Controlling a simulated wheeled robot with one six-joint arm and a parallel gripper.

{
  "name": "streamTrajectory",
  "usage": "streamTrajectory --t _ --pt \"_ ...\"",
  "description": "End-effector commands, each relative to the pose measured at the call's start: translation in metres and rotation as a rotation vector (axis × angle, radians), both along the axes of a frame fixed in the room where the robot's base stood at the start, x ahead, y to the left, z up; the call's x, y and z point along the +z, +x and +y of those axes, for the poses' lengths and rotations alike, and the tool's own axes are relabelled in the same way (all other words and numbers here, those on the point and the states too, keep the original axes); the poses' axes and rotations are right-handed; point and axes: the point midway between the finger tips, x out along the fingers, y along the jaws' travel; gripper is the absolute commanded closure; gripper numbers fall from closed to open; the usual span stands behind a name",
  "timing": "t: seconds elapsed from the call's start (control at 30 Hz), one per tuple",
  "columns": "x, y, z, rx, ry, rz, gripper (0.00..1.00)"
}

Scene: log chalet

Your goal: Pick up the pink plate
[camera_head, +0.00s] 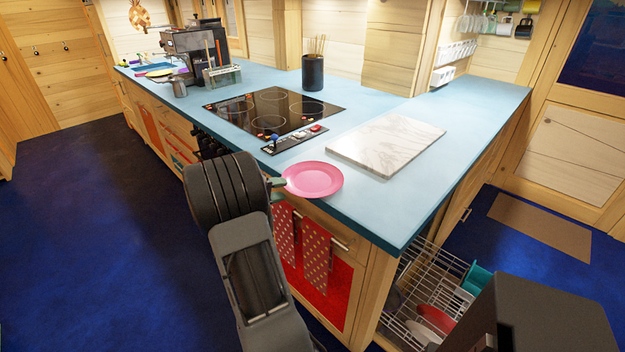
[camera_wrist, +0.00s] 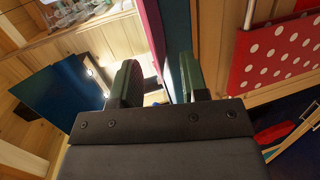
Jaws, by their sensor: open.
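The pink plate (camera_head: 313,179) lies flat on the blue countertop (camera_head: 385,212), at its front edge beside the stove. My gripper (camera_head: 279,183) is at the plate's left rim in the head view, and my arm hides part of the area there. In the wrist view my gripper (camera_wrist: 157,82) is open, with two dark green fingers apart. The plate shows there edge-on as a pink strip (camera_wrist: 152,32) running down into the gap between the fingers. The teal counter edge (camera_wrist: 181,35) runs beside it, towards the right finger. Contact with the plate cannot be told.
A black cooktop (camera_head: 272,108) and a marble board (camera_head: 386,143) lie behind the plate. A black utensil pot (camera_head: 313,72) and a coffee machine (camera_head: 196,50) stand farther back. Spotted red towels (camera_head: 316,262) hang below the counter edge. A dish rack (camera_head: 425,290) sits low at right.

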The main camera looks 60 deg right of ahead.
Motion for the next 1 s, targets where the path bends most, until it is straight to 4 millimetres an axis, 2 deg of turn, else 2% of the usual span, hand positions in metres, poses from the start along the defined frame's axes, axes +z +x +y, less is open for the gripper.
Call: streamTrajectory --t 0.2,0.53,0.9,1.0 --pt "-0.003 -0.012 -0.022 -0.001 0.001 0.0 0.59" --pt "-0.005 -0.013 -0.025 0.001 0.0 0.001 0.59" --pt "-0.005 -0.013 -0.025 0.001 0.001 -0.001 0.95" --pt "-0.005 -0.013 -0.025 0.001 0.001 -0.001 1.0"
